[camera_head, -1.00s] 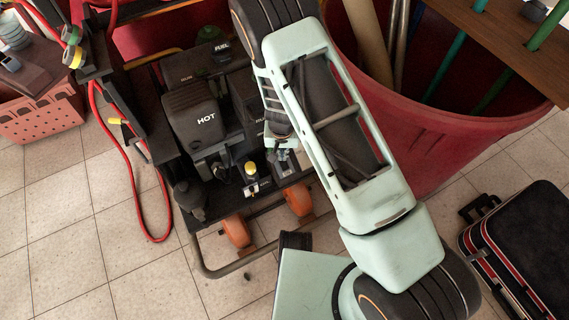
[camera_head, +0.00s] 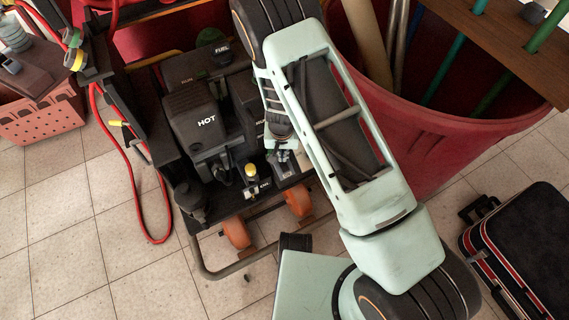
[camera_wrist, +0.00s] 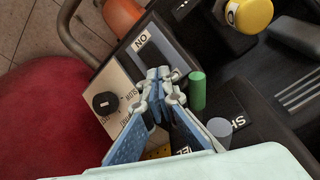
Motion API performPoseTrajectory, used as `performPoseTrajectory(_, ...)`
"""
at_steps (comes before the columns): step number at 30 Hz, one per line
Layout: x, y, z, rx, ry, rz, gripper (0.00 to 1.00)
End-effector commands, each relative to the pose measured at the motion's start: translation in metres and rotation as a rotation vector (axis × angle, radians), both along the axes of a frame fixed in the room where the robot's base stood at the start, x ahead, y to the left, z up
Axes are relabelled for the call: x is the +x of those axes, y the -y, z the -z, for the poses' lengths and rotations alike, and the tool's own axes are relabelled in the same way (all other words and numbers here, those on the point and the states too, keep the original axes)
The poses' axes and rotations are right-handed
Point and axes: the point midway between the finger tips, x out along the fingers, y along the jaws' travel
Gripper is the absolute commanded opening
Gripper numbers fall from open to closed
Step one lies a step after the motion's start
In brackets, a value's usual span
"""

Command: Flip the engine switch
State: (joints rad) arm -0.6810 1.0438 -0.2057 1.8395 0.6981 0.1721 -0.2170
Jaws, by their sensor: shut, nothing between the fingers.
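The engine (camera_head: 206,126) is a black machine with a cover marked HOT, in the upper left middle of the head view. In the wrist view its control panel carries a light plate (camera_wrist: 127,104) with a round black knob (camera_wrist: 104,103) and an ON label (camera_wrist: 141,41). My gripper (camera_wrist: 162,78) is shut and empty, its fingertips together in front of the panel near the ON label. It also shows at the engine's front right in the head view (camera_head: 283,157). The fingers hide part of the panel; I cannot tell whether they touch it or which part is the engine switch.
A large red bin (camera_head: 440,130) is right of the engine. A black suitcase (camera_head: 530,245) lies at the right. Tiled floor (camera_head: 85,220) is clear at the left.

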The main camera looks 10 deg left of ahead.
Motion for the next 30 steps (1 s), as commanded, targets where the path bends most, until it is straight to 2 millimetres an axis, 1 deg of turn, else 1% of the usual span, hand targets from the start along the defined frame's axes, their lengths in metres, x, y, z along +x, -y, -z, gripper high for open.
performPoseTrajectory(1,0.000,0.000,-0.008,0.000,0.000,-0.001,0.00)
performPoseTrajectory(18,0.000,0.000,-0.054,0.000,0.001,-0.001,0.00)
performPoseTrajectory(21,0.000,0.000,-0.057,0.000,0.000,-0.001,0.00)
performPoseTrajectory(30,0.000,0.000,-0.056,0.000,0.000,-0.001,0.00)
